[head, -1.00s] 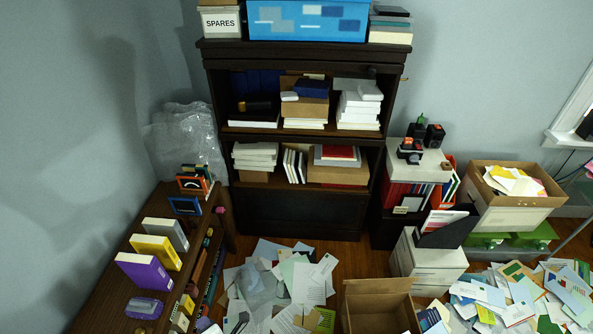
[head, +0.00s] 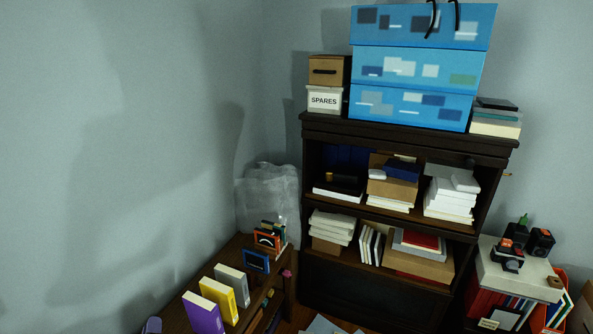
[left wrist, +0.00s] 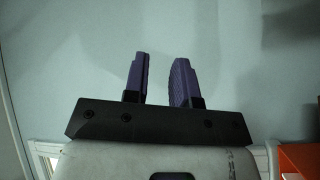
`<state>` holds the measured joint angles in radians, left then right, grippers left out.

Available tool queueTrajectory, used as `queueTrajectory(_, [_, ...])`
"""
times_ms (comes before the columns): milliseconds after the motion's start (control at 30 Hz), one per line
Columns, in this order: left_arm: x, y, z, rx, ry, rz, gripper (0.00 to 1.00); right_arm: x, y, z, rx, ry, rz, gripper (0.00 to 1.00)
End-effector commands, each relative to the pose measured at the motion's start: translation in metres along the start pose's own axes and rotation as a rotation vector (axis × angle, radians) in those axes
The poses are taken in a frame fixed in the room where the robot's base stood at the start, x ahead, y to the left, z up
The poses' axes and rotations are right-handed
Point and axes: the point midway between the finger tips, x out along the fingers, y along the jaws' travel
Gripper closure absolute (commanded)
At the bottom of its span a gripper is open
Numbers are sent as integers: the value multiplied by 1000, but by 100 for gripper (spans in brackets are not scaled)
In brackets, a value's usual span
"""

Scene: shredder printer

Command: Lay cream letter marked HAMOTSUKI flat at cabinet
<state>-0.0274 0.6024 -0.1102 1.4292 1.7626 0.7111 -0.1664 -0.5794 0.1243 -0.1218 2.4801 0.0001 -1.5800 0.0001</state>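The dark wooden cabinet (head: 410,141) stands against the wall in the head view, its shelves holding books, boxes and stacks of white items. I cannot pick out a cream letter marked HAMOTSUKI in either current view. My left gripper (left wrist: 161,61) shows in the left wrist view with its two purple fingers apart and nothing between them, against a plain pale wall.
Blue patterned boxes (head: 415,65) and a SPARES box (head: 324,101) stand on the cabinet. A low bookshelf (head: 240,248) is at the left. A white unit (head: 510,275) with dark devices on top is at the right. Loose papers (head: 325,325) show at the bottom edge.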

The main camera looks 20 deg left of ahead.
Motion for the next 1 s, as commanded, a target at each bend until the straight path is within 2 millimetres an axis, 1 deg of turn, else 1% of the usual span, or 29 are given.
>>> queueTrajectory(33, [-8, 12, 12, 24, -70, 55, 75, 0, -1, -1, 3, 1, -2, 100])
queueTrajectory(167, [-36, 46, 44, 106, -270, 206, 75, 0, 0, 0, 4, 1, 1, 100])
queueTrajectory(267, [-70, 69, 73, 204, -452, 329, 75, 0, 0, 0, 4, 1, 0, 100])
queueTrajectory(300, [-88, 78, 84, 253, -533, 380, 75, 0, 0, 0, 4, 1, 0, 100])
queueTrajectory(367, [-118, 88, 101, 341, -660, 453, 75, 0, 0, 0, 5, 1, -2, 100])
queueTrajectory(400, [-139, 92, 110, 406, -745, 498, 75, 0, -1, 0, 6, 1, -2, 100])
queueTrajectory(467, [-171, 95, 122, 515, -867, 553, 75, 0, -1, 0, 6, 1, -2, 100])
queueTrajectory(500, [-191, 94, 127, 592, -943, 581, 75, 0, -1, 0, 6, 1, -2, 100])
queueTrajectory(533, [-206, 93, 130, 651, -997, 598, 75, 0, -1, 0, 6, 1, -2, 100])
queueTrajectory(600, [-238, 86, 132, 798, -1113, 622, 75, 0, -1, 0, 6, 0, -2, 100])
queueTrajectory(633, [-251, 82, 130, 865, -1158, 625, 75, 0, -1, 0, 6, 0, -2, 100])
queueTrajectory(700, [-277, 73, 124, 1022, -1252, 615, 75, 0, -1, 0, 6, 0, -3, 100])
queueTrajectory(733, [-287, 68, 119, 1089, -1287, 602, 75, 0, -1, 0, 6, 0, -3, 100])
queueTrajectory(800, [-304, 58, 106, 1235, -1351, 560, 75, 0, -1, 0, 6, 0, -3, 100])
queueTrajectory(833, [-310, 54, 99, 1293, -1369, 537, 75, 0, -1, 0, 6, 0, -3, 100])
queueTrajectory(900, [-321, 48, 83, 1410, -1404, 479, 75, 0, -1, 0, 6, 0, -2, 100])
queueTrajectory(1000, [-331, 41, 61, 1544, -1432, 386, 75, 0, -1, 0, 6, 0, -3, 100])
